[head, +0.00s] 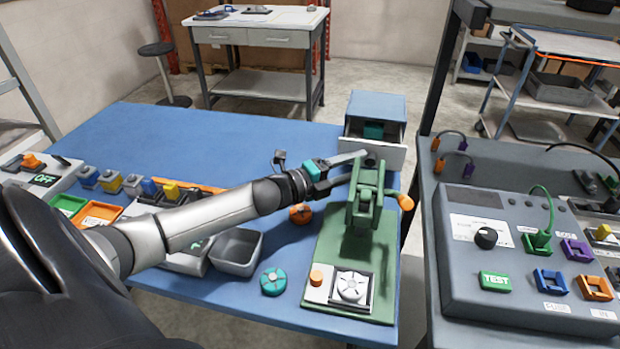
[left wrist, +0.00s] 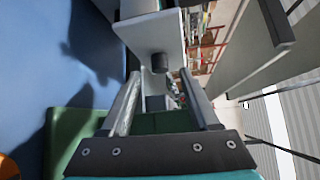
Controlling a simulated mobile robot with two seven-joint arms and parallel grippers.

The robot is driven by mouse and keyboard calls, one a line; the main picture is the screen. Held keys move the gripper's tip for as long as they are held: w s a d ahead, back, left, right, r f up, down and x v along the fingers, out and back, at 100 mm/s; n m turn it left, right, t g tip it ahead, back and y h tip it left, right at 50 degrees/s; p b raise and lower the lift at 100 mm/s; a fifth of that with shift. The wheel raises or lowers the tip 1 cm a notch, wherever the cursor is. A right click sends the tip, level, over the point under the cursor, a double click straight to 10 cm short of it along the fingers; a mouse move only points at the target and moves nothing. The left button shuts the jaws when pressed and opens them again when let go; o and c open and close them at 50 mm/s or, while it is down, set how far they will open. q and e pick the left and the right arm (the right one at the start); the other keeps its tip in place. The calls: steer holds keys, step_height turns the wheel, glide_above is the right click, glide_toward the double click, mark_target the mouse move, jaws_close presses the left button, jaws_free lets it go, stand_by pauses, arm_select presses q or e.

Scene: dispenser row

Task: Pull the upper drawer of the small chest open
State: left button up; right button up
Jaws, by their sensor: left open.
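The small chest (head: 377,104) stands at the far right corner of the blue table. Its upper drawer is pulled out, with a pale front (head: 391,155) and a teal thing (head: 373,131) inside. The drawer front (left wrist: 150,35) and its dark round knob (left wrist: 160,62) show in the left wrist view. My left gripper (head: 350,168) is open in front of the drawer. In the wrist view its fingers (left wrist: 160,82) are spread to either side of the knob's line, with a gap visible beside it. Contact with the knob cannot be told. My right gripper is out of view.
A green press (head: 366,205) with an orange-ended handle stands close below my left gripper. A grey bin (head: 236,250) and a teal round part (head: 273,281) lie nearer. A grey console (head: 520,255) stands on the right table. The back left of the blue table (head: 190,135) is clear.

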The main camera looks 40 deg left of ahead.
arm_select(q)
steer(key=p+v, duration=0.1)
steer(key=v, duration=1.1)
steer(key=shift+s+p, duration=0.15)
steer(key=shift+p, duration=0.25)
steer(key=shift+f, duration=0.1)
